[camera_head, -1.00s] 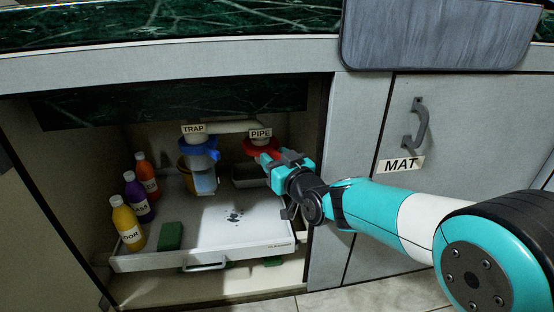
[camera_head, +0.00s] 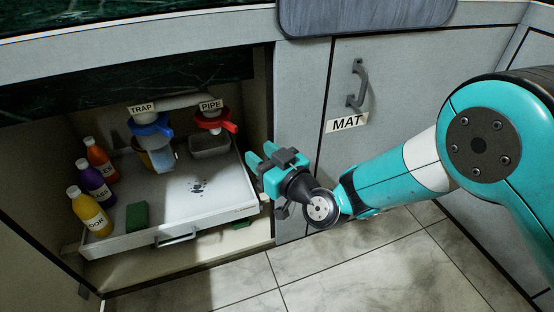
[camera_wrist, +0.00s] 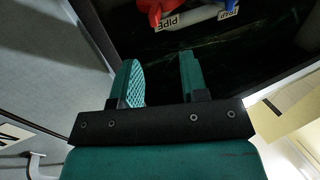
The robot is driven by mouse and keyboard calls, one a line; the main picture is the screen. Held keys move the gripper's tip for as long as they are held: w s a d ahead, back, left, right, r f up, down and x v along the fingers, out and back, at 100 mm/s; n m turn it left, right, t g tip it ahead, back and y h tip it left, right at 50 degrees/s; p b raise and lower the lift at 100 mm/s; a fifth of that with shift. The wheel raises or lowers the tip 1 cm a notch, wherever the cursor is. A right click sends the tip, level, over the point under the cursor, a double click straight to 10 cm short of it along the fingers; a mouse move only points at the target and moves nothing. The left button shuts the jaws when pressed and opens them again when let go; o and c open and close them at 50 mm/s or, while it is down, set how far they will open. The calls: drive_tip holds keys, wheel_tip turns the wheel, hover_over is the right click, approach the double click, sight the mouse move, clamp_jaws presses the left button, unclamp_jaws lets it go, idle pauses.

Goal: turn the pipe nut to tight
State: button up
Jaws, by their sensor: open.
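The red pipe nut (camera_head: 214,121) sits under the PIPE label (camera_head: 210,104) inside the open cabinet, its red handle lug pointing down and right. In the wrist view the red nut (camera_wrist: 158,10) shows at the top edge, partly cut off, beside an upside-down PIPE label. My gripper (camera_head: 261,158) is open and empty. It is in front of the cabinet opening, below and right of the nut and clear of it. In the wrist view its two teal fingers (camera_wrist: 159,82) stand apart with nothing between them.
A blue trap nut (camera_head: 150,125) with a clear cup hangs left of the pipe nut. Below is a pulled-out white tray (camera_head: 215,210) with several bottles, a green sponge (camera_head: 137,216) and a grey container (camera_head: 210,147). The MAT cabinet door (camera_head: 330,90) is shut at right.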

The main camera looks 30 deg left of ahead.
drive_tip(key=shift+v, duration=2.45)
